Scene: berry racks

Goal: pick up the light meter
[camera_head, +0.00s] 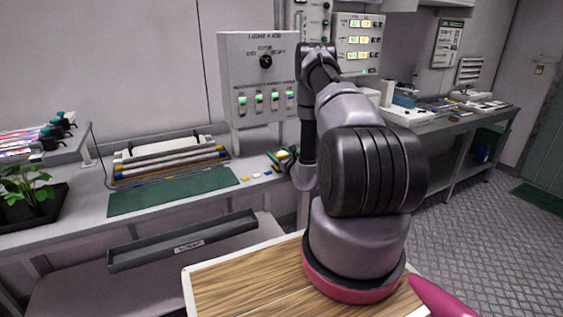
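My arm rises in front of the bench and its far links bend down toward the bench top. My gripper (284,157) appears as a small dark shape at the bench, left of my arm's lowest visible link. Its fingers are too small and too hidden to read. A small yellow-and-dark item (276,163) lies on the bench right at the gripper. I cannot tell whether it is the light meter, or whether the gripper touches it. No other thing can be surely told as the light meter.
A green mat (174,191) lies on the grey bench. Behind it is a tray of rods (170,158). A panel with switches (260,70) stands behind my arm. A potted plant (30,190) is at left. A grey trough (185,240) hangs at the bench's front. Clear floor lies at right.

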